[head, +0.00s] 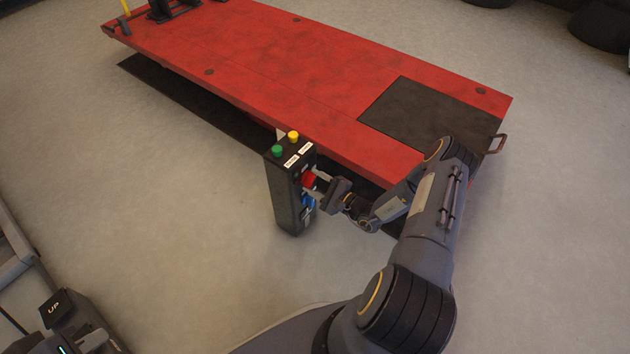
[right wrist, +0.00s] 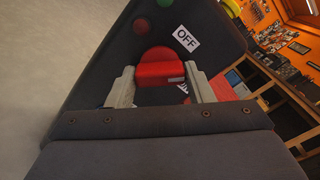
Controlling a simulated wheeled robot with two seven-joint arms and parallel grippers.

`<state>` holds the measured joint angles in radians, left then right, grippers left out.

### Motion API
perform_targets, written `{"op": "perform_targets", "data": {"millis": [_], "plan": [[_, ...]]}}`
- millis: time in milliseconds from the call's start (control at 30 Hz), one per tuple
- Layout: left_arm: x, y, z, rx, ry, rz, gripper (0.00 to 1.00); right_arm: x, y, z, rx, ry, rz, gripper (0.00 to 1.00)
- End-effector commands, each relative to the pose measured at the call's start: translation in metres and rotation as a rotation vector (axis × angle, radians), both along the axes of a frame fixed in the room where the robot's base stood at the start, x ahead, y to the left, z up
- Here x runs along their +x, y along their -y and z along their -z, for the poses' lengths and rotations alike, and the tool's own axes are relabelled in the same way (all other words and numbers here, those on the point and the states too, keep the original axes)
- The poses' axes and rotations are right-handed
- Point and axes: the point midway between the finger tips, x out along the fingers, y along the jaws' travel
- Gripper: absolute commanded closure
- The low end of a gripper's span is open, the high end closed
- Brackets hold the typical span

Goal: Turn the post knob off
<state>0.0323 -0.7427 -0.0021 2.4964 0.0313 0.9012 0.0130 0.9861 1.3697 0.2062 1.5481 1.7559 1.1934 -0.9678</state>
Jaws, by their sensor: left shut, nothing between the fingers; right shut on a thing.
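The red post knob (head: 308,180) sits on the side of a dark control post (head: 284,205) in the head view. In the right wrist view the knob (right wrist: 160,67) shows a raised red grip with a small pale mark near its right end. A white OFF label (right wrist: 186,39) is above and to its right. My right gripper (head: 318,177) reaches the post from the right. Its two grey fingers (right wrist: 160,82) are shut on the knob, one on each side.
Green (head: 277,150) and yellow (head: 293,136) buttons top the post, and a blue part (head: 308,201) sits below the knob. A red lift platform (head: 300,75) with a black plate (head: 435,117) lies behind. Floor left of the post is clear.

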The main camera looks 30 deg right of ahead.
Motion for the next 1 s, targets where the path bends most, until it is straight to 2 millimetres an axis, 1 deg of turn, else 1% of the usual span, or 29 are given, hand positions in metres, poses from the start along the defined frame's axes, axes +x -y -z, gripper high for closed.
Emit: {"op": "perform_targets", "data": {"millis": [300, 600, 800, 1000], "plan": [[0.000, 0.000, -0.013, 0.000, 0.000, 0.000, 1.00, -0.001, 0.001, -0.001, -0.276, 0.110, 0.002, 0.76], [0.000, 0.000, -0.023, 0.000, 0.000, 0.000, 1.00, -0.001, 0.001, 0.000, -0.507, 0.206, 0.002, 0.76], [0.000, 0.000, -0.028, 0.000, 0.000, 0.000, 1.00, -0.001, 0.001, 0.000, -0.615, 0.250, 0.001, 0.76], [0.000, 0.000, -0.031, 0.000, 0.000, 0.000, 1.00, 0.000, 0.001, 0.001, -0.678, 0.276, 0.002, 0.76]]}}
